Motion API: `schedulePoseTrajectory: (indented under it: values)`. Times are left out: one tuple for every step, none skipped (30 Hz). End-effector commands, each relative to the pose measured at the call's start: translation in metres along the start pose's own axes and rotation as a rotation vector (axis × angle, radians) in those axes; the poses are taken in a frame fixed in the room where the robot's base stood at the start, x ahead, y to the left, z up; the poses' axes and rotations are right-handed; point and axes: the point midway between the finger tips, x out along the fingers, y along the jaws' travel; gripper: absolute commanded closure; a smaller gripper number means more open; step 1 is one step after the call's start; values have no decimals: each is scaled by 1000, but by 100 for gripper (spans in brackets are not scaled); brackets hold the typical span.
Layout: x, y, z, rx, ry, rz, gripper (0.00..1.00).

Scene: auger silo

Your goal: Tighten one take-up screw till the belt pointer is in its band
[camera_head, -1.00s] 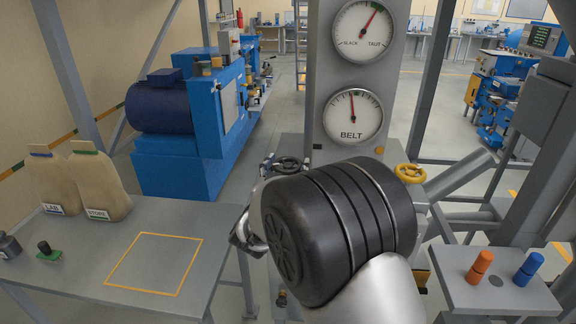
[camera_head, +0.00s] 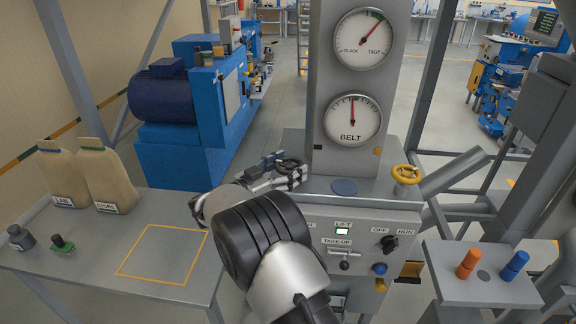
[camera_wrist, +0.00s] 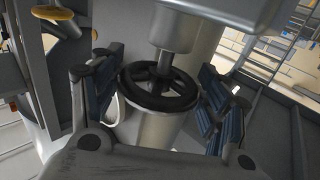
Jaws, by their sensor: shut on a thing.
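A black handwheel (camera_head: 290,167) sits on the left of the grey machine top, beside the gauge column. My gripper (camera_head: 275,172) reaches it from the left. In the wrist view, the fingers of my gripper (camera_wrist: 162,100) are on both sides of the black handwheel (camera_wrist: 158,88), shut on it. A yellow handwheel (camera_head: 406,174) stands on the right.
The front panel (camera_head: 320,245) carries a TAKE-UP label, a small T-handle (camera_head: 344,262) and an OFF/RUN knob (camera_head: 389,243). The left table (camera_head: 130,225) holds two bags and small items. A right shelf (camera_head: 480,280) holds orange and blue pegs.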

Motion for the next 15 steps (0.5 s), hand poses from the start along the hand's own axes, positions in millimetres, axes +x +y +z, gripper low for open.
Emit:
schedulePoseTrajectory:
  values:
    - [0, -1, -3, 4, 4, 2, 55]
    - [0, -1, -3, 4, 4, 3, 55]
    - [1, -1, -3, 4, 4, 4, 55]
    - [1, 0, -3, 4, 4, 4, 55]
    - [1, 0, -3, 4, 5, 4, 55]
    - [1, 0, -3, 4, 5, 4, 55]
    - [1, 0, -3, 4, 5, 4, 55]
    - [1, 0, -3, 5, 5, 4, 55]
    - [1, 0, -3, 5, 5, 4, 55]
    - [1, 0, -4, 5, 5, 3, 55]
    - [1, 0, -4, 5, 5, 3, 55]
    - [1, 0, -4, 5, 5, 3, 30]
    - [1, 0, -4, 5, 6, 3, 28]
    - [1, 0, -4, 5, 6, 3, 26]
    - [1, 0, -3, 5, 5, 3, 23]
